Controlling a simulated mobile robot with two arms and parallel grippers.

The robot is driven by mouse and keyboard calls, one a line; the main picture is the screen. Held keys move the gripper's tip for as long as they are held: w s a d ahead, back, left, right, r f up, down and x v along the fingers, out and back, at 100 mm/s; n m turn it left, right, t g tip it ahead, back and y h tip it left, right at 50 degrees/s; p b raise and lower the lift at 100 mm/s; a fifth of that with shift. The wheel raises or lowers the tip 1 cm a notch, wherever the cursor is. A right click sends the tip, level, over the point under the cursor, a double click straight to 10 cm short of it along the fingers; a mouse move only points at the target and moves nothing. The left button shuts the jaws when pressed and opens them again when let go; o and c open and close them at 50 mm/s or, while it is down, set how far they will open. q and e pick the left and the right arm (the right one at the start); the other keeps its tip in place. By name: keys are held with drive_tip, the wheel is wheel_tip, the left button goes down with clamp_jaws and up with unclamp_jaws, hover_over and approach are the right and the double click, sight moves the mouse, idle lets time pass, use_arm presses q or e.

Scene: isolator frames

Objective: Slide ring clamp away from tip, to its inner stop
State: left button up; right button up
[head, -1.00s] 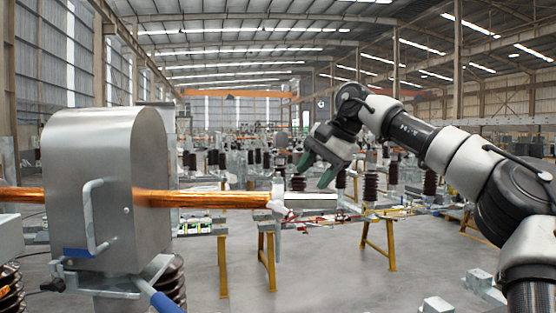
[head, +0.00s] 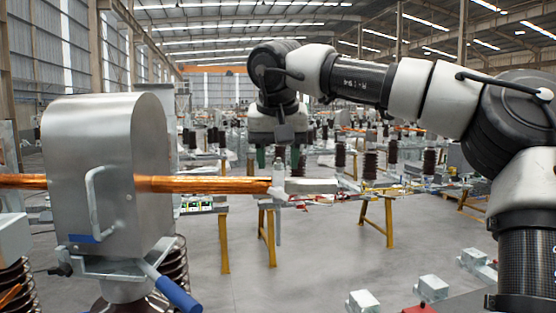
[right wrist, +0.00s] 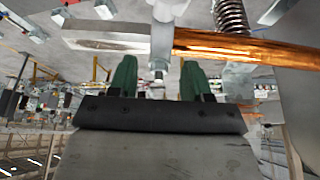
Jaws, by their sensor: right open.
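The ring clamp (head: 277,187) is a pale metal collar with an upright bolt, at the joint where the orange copper rod (head: 205,185) meets its flat silver tip (head: 312,186). The clamp also shows in the right wrist view (right wrist: 164,35), with the rod on its right and the tip on its left. My right gripper (head: 279,157) is open, pointing down just above the clamp. In the right wrist view its green fingers (right wrist: 159,80) stand apart on either side of the bolt's end, and nothing is gripped. My left gripper is not in view.
A rounded metal housing (head: 95,150) with a handle stands at left, and the rod passes through it. A blue-ended lever (head: 178,292) sticks out below it. Yellow trestles (head: 267,235) stand behind. The space around the tip looks free.

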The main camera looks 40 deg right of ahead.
drive_tip(key=shift+w+d+f, duration=0.15)
drive_tip(key=shift+d+f, duration=0.1)
drive_tip(key=shift+f, duration=0.4)
clamp_jaws()
